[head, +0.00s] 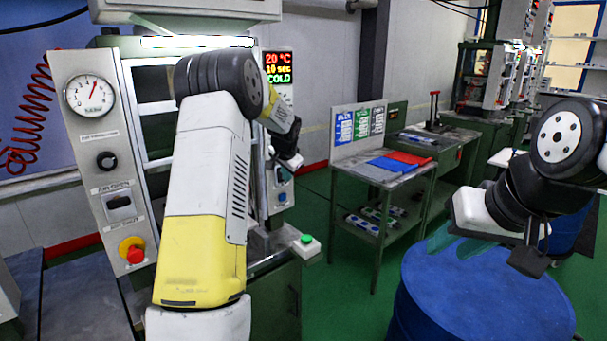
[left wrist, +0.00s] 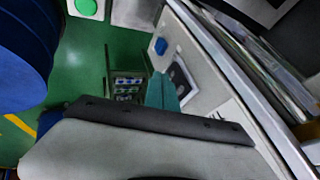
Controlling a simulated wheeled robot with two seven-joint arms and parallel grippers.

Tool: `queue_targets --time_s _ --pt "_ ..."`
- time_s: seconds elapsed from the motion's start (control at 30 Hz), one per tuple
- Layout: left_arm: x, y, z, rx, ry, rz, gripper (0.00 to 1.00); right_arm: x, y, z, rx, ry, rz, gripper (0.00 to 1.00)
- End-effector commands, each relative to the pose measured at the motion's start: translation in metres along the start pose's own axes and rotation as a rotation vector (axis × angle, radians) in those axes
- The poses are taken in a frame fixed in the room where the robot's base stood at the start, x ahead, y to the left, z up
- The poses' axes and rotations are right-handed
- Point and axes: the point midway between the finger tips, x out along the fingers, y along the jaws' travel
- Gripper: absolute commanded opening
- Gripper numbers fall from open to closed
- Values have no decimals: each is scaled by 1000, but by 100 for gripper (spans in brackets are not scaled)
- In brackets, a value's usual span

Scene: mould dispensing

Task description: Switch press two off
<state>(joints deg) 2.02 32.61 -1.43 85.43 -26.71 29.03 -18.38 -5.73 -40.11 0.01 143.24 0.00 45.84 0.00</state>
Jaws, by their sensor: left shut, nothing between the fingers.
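The near press has a grey frame, a gauge and a red stop button on its left panel (head: 103,160). Its right column has a lit display (head: 279,68) reading 20 °C, 10 sec, COLD. Below it, my left gripper (head: 290,160) is at the column and partly hides the switch there. In the left wrist view, the shut, empty teal fingertips (left wrist: 162,92) are close beside the dark switch (left wrist: 182,82) on its pale plate; contact cannot be told. A blue button (left wrist: 160,46) is on the same panel. My right gripper (head: 458,245) is open and empty above a blue drum.
A green button box (head: 307,244) sits at the press's front right. The blue drum (head: 480,300) stands at the lower right. A table (head: 392,180) with blue and red sheets is behind. Another press (head: 490,75) stands far right. Green floor between is clear.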

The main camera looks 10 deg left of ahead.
Motion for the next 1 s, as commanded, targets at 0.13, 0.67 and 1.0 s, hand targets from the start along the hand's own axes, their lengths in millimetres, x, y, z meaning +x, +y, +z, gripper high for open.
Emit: queue_targets --time_s 0.13,0.67,1.0 --pt "5 -7 0 -1 0 1 0 0 0 0 0 0 0 36" --pt "10 -11 2 0 0 1 0 0 0 0 0 0 0 36" --pt "5 -14 -1 -1 1 -1 0 0 0 0 0 0 0 36"
